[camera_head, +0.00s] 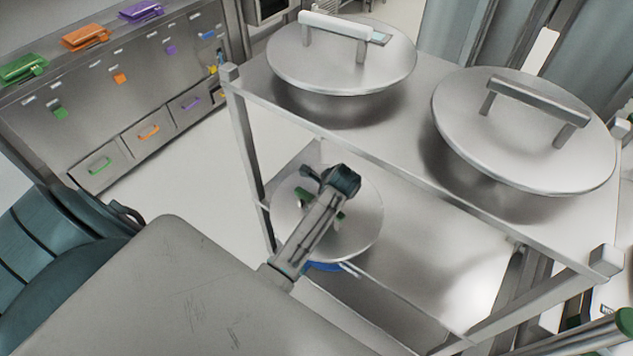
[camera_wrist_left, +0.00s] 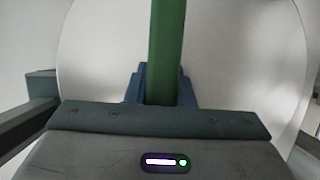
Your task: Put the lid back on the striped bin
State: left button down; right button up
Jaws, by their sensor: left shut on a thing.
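A round metal lid (camera_head: 362,220) with a green handle (camera_head: 304,198) is at the lower shelf of the cart. My left gripper (camera_head: 325,212) is over the middle of the lid and shut on the green handle, which shows on both sides of the arm. In the left wrist view the green handle (camera_wrist_left: 167,50) runs between the blue fingers, with the lid (camera_wrist_left: 240,50) behind it. A blue and white rim piece (camera_head: 325,266), perhaps of the striped bin, shows under the lid's near edge. The lid hides the rest; I cannot tell whether they touch. My right gripper is not in view.
Two large lidded metal pots (camera_head: 340,62) (camera_head: 520,140) stand on the cart's top shelf (camera_head: 390,125). A cart post (camera_head: 245,160) rises just left of the lid. A drawer cabinet (camera_head: 130,95) with coloured handles stands at the back left. The lower shelf right of the lid is bare.

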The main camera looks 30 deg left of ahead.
pick_arm(q)
jog(key=shift+s+d+r, duration=0.1)
jog(key=shift+s+r, duration=0.1)
jog(key=shift+s, duration=0.05)
jog(key=shift+w, duration=0.1)
jog(key=shift+r, duration=4.2)
jog(key=shift+f, duration=0.1)
